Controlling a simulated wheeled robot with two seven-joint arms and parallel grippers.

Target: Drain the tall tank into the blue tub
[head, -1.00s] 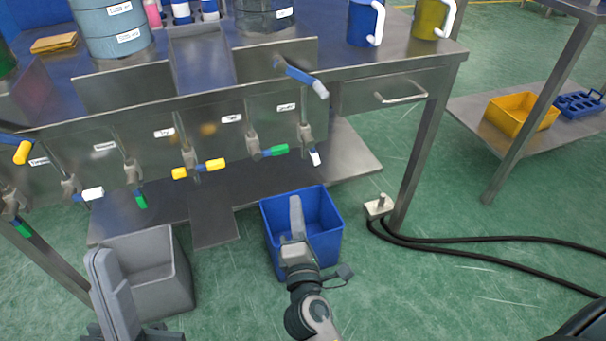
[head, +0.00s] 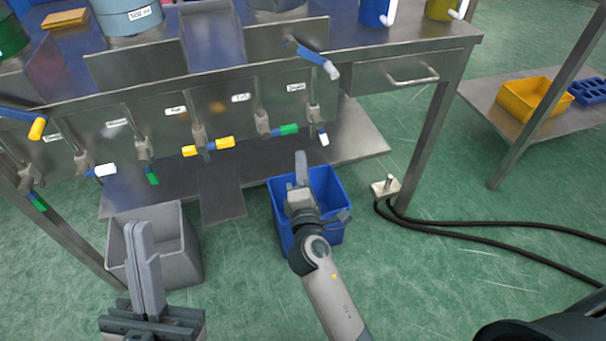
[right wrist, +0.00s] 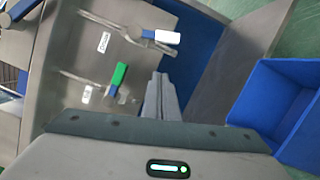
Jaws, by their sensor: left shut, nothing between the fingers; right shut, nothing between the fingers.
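The blue tub (head: 333,207) stands below the bench's right end; it also shows in the right wrist view (right wrist: 262,92). A blue-grey tank (head: 125,15) and a darker tank (head: 276,8) are cut off at the top, so I cannot tell which is the tall one. The valve with a white-tipped handle (head: 322,136) hangs above the tub, near the right label. The green-handled valve (head: 286,130) is left of it. My right gripper (head: 300,155) is shut and empty, in front of the tub and below these valves. My left gripper (head: 138,228) is shut and empty before the grey bin.
The grey bin (head: 188,252) stands at left. More valves, with yellow (head: 222,142), green and white handles, line the bench front. A blue lever (head: 312,57) juts from the bench edge. A pedal (head: 385,187) with black hoses lies right of the tub.

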